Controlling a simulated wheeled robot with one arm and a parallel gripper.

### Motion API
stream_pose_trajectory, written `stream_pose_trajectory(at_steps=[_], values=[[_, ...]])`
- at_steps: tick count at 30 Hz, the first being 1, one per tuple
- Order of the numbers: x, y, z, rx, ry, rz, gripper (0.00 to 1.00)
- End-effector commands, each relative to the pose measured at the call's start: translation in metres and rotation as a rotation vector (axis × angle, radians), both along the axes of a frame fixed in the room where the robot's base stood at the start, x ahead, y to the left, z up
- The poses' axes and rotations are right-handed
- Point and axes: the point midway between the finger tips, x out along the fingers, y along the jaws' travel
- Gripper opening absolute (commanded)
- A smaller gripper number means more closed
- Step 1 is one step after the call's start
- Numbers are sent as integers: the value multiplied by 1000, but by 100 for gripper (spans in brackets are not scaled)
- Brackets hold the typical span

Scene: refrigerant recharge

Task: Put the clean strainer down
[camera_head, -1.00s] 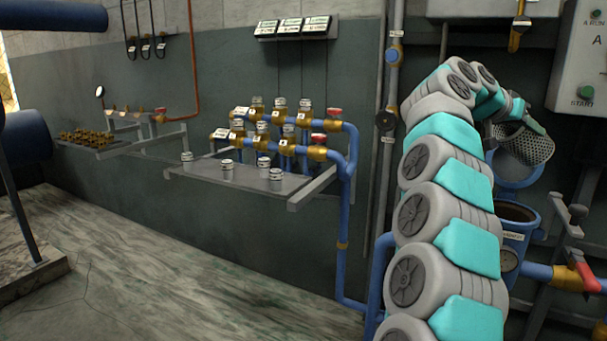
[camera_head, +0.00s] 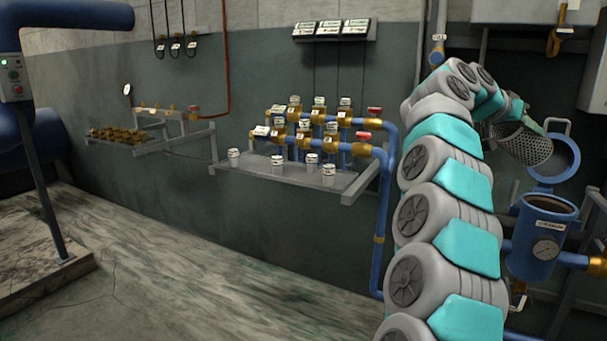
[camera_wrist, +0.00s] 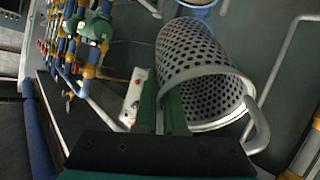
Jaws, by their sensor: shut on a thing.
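The strainer (camera_head: 528,146) is a grey perforated metal basket with a rim and a loop handle. It hangs tilted in the air at the right of the head view, above and to the left of a blue housing. My gripper (camera_wrist: 171,113) is shut on the strainer near its rim, seen close in the wrist view, where the perforated basket (camera_wrist: 196,60) points away from me. In the head view my arm hides part of the gripper.
A blue open-topped housing (camera_head: 540,238) with a gauge stands at the right, its round lid (camera_head: 556,160) swung up. A wall shelf (camera_head: 285,171) holds several white-capped canisters and brass valves. Another shelf (camera_head: 150,144) holds brass parts. The floor (camera_head: 190,270) at left is clear.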

Motion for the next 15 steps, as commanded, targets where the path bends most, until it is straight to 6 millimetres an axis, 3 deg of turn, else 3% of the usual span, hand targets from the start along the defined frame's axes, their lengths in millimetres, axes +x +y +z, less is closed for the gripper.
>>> stream_pose_trajectory(at_steps=[15], values=[[19, -3, -59, 3, 3, 23, 0]])
